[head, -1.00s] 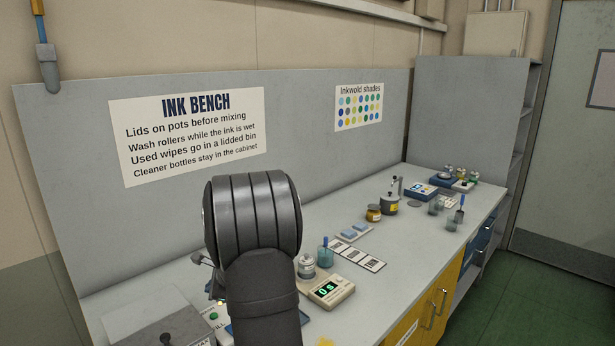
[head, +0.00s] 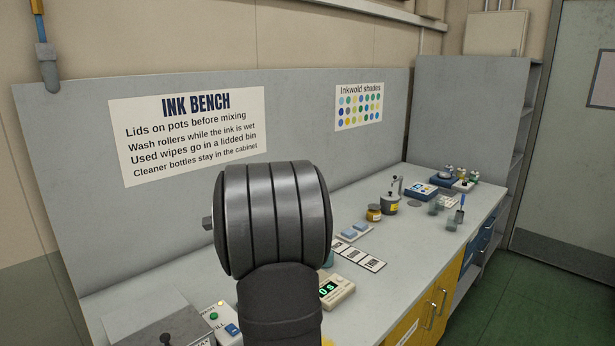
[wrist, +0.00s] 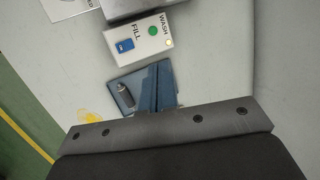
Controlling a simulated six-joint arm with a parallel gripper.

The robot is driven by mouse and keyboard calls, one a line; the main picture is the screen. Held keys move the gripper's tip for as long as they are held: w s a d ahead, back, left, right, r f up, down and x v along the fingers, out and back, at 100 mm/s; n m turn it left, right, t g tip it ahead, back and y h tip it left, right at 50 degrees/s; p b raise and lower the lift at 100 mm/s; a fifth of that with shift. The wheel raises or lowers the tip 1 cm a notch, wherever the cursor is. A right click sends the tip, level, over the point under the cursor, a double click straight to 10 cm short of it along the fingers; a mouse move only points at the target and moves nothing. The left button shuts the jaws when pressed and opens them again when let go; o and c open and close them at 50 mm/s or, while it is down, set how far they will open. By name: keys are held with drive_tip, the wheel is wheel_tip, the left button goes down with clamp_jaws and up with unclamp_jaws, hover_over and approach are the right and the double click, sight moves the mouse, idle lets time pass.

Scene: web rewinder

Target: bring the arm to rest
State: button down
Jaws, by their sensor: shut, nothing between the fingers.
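My gripper (wrist: 157,84) shows in the wrist view as narrow blue-grey fingers closed together, in front of a dark mounting bar. It is empty. It appears over or beside a blue tray or mat (wrist: 118,82) holding a small dark cylinder; I cannot tell the height between them. In the head view a large dark joint of my arm fills the lower middle and hides the gripper and part of the bench.
A white box with FILL and WASH buttons (wrist: 150,34) stands beyond the tray. A yellow smear (wrist: 88,116) marks the grey bench (head: 400,260). A scale (head: 334,290), sample strip (head: 358,256) and ink pot (head: 374,212) lie right of my arm. Open floor (head: 560,290) is farther right.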

drive_tip(key=s+d+f+x, duration=0.1)
drive_tip(key=x, duration=0.8)
drive_tip(key=w+a+v, duration=0.1)
drive_tip(key=v, duration=1)
drive_tip(key=a+f+n+h, duration=0.2)
drive_tip(key=a+f+n, duration=0.2)
drive_tip(key=a+n, duration=0.4)
drive_tip(key=a, duration=0.3)
drive_tip(key=shift+w+t+h, duration=0.3)
drive_tip(key=shift+h, duration=0.1)
drive_tip(key=shift+r, duration=0.1)
